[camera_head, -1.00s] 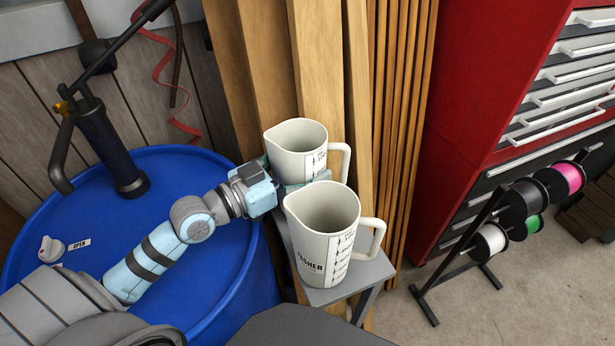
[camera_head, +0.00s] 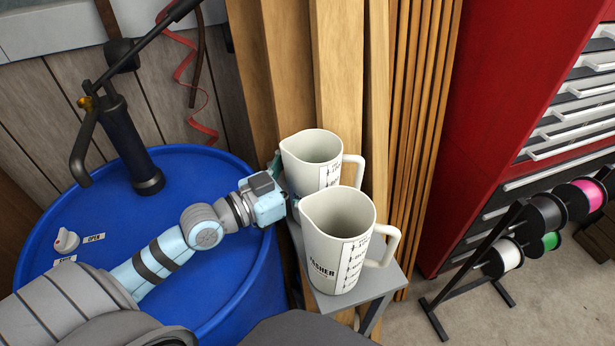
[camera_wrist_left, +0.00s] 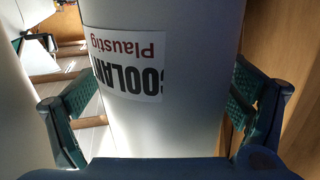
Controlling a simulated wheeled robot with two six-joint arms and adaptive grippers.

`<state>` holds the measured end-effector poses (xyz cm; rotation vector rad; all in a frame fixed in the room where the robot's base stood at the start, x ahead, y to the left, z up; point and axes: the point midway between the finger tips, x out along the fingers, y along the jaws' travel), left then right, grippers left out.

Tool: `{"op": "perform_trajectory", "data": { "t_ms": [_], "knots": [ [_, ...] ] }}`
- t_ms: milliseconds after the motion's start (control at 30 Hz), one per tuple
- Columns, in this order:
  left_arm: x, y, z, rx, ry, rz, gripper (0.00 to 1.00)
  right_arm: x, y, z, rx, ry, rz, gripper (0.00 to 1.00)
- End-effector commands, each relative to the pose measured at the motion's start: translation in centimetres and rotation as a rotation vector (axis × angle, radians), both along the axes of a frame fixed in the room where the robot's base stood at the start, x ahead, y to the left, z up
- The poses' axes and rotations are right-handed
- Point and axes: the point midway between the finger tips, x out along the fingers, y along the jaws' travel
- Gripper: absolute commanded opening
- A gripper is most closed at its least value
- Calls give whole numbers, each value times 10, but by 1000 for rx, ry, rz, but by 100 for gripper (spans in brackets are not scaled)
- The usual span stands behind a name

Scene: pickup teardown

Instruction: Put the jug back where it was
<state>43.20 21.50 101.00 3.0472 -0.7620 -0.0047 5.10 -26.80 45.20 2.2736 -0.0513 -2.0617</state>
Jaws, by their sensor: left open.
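Two white jugs stand close together on a small grey stand (camera_head: 378,286). The rear jug (camera_head: 298,176) is upright, its lower part hidden by the front jug (camera_head: 322,243), which is labelled "WASHER". My left gripper (camera_head: 284,186) is open at the rear jug, one finger on either side of it. In the left wrist view the jug (camera_wrist_left: 155,125), with a "COOLANT" label, lies between the spread fingers, with a visible gap at least on the right. The jug's base is hidden. My right gripper is not in view.
A blue drum (camera_head: 215,300) with a hand pump (camera_head: 128,150) stands left, under my left arm. Upright timber boards (camera_head: 345,70) rise close behind the jugs. A red tool cabinet (camera_head: 495,90) and a spool rack (camera_head: 470,285) stand right, with open floor before them.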

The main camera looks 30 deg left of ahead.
Motion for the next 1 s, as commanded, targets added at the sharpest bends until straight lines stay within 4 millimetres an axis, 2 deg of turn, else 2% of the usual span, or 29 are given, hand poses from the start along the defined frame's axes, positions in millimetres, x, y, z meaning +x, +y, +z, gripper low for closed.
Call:
{"op": "perform_trajectory", "data": {
  "t_ms": [200,400,1000],
  "knots": [
    [-37,18,4,7,7,-8,93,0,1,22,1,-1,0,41],
    [-57,29,3,3,3,-4,93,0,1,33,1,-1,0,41],
    [-57,31,1,4,1,-2,93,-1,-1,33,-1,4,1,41]
  ]
}}
